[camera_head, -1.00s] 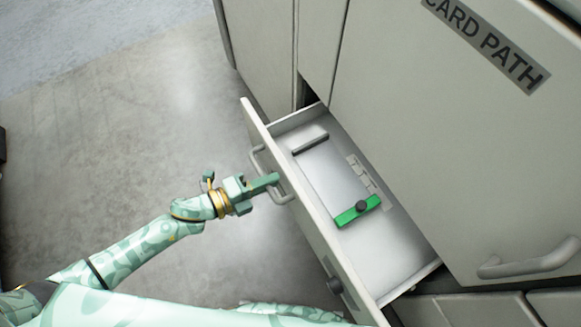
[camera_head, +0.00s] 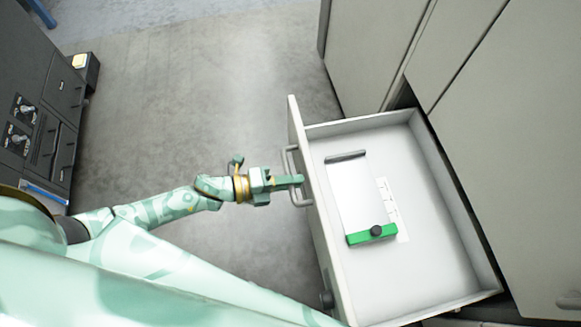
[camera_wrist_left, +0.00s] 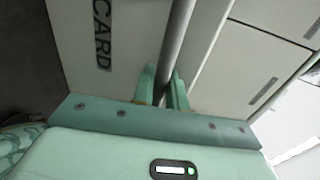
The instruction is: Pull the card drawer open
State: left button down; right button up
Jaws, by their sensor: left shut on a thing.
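The card drawer (camera_head: 440,255) stands pulled out from the grey cabinet, and its inside shows. Its bar handle (camera_head: 292,170) is on the front panel. My left gripper (camera_head: 298,180) is shut on this handle. In the left wrist view the two fingers (camera_wrist_left: 164,88) sit on either side of the grey bar (camera_wrist_left: 176,45), and a "CARD" label (camera_wrist_left: 102,35) shows on the panel beside it. Inside the drawer lies a pale plate with a green end block and a black knob (camera_head: 376,231). My right gripper is not in view.
The cabinet doors (camera_head: 520,150) stand close behind and right of the drawer. A dark machine with knobs (camera_head: 35,110) stands at the far left. The grey floor (camera_head: 200,110) between them is clear.

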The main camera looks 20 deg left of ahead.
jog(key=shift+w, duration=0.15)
pick_arm(q)
jog(key=c, duration=1.5)
grip_release()
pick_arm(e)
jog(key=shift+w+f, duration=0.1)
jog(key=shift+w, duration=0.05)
